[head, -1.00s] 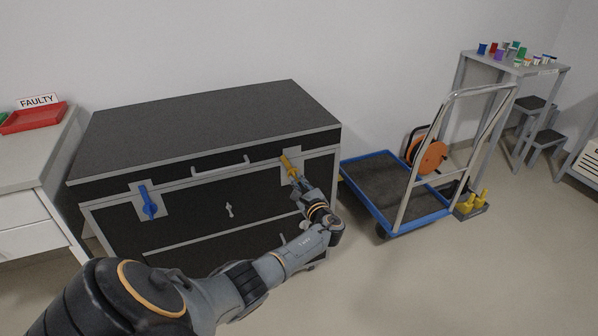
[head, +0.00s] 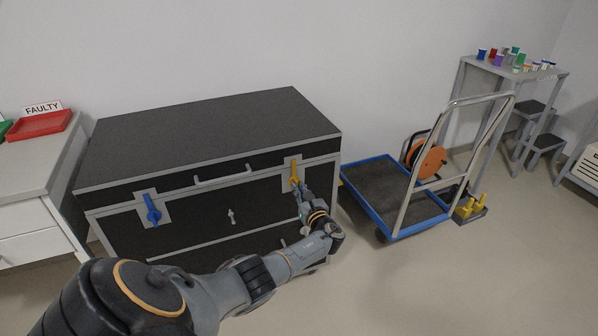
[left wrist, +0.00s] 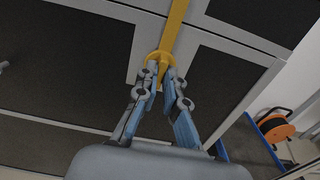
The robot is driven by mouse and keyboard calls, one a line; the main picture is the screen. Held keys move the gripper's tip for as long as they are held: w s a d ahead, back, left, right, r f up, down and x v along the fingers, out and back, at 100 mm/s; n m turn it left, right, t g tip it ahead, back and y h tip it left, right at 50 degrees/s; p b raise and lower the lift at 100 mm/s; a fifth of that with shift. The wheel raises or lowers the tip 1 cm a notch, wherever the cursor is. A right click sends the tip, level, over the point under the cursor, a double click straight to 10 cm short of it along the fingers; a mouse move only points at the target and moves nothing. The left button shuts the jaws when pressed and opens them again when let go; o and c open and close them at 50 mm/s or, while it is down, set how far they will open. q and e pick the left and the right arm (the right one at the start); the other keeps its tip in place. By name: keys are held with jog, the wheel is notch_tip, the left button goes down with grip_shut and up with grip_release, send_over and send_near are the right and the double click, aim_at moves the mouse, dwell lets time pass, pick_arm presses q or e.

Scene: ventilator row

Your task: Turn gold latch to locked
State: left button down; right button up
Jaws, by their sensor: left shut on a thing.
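The gold latch (head: 294,170) is on a pale plate at the right of the black chest's front, its bar close to upright across the lid seam. In the left wrist view the gold latch (left wrist: 176,25) runs up from its round lower part. My left gripper (head: 297,187) is shut on the latch's lower part. In the left wrist view the fingertips (left wrist: 163,72) sit on either side of it and partly hide it. My right gripper is in neither view.
The black chest (head: 210,135) also bears a blue latch (head: 152,210) at left and a handle (head: 222,176). A blue-edged trolley (head: 395,195) stands close on the right. A white cabinet (head: 30,210) is on the left. Floor in front is clear.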

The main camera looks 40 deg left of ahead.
pick_arm(q)
jog(key=shift+f, duration=0.15)
jog(key=c, duration=1.4)
grip_release()
jog(key=shift+c, duration=0.2)
jog(key=v, duration=1.2)
